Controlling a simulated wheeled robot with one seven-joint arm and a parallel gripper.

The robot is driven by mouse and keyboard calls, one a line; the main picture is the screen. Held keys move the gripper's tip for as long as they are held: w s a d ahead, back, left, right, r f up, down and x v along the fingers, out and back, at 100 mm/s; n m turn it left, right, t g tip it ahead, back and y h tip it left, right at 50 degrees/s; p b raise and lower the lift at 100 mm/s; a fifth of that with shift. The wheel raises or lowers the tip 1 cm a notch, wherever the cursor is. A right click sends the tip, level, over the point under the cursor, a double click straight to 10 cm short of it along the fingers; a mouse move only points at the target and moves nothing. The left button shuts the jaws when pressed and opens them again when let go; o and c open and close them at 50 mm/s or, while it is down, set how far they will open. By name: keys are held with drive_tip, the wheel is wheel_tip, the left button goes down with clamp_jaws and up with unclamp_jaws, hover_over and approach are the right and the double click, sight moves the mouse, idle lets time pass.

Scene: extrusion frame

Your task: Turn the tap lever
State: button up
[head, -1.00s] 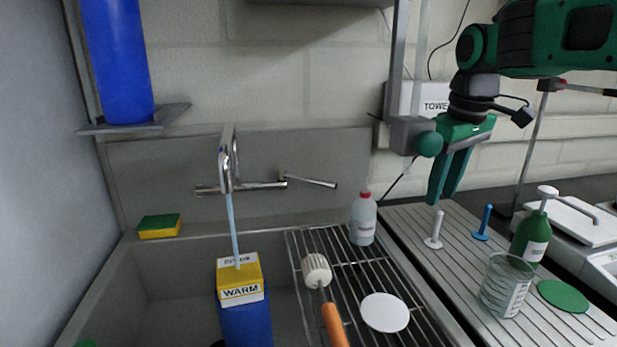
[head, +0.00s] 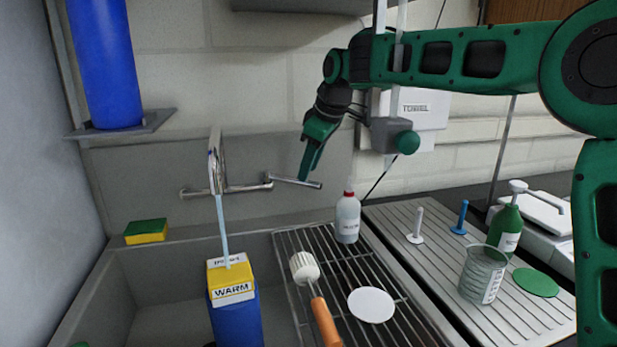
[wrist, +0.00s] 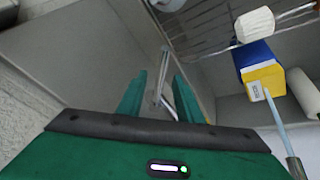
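The tap (head: 216,165) is a chrome spout on a wall-mounted pipe, with a stream running from it. Its lever (head: 297,182) is a thin metal bar sticking out to the right from the pipe's end. My gripper (head: 304,178) hangs fingers-down at the lever, close to its middle. In the wrist view the two green fingers (wrist: 158,95) are apart, and a thin grey bar, apparently the lever (wrist: 163,72), shows between them. I cannot tell whether they touch it.
The stream lands on a yellow box marked WARM (head: 232,280) atop a blue container (head: 237,325). A red-capped bottle (head: 347,218) stands below right of the lever. A brush (head: 322,315) and white disc (head: 371,305) lie on the rack. A grey bracket (head: 385,133) is beside my arm.

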sight(292, 181)
drive_tip(key=shift+x, duration=1.6)
clamp_jaws()
drive_tip(key=shift+d, duration=0.25)
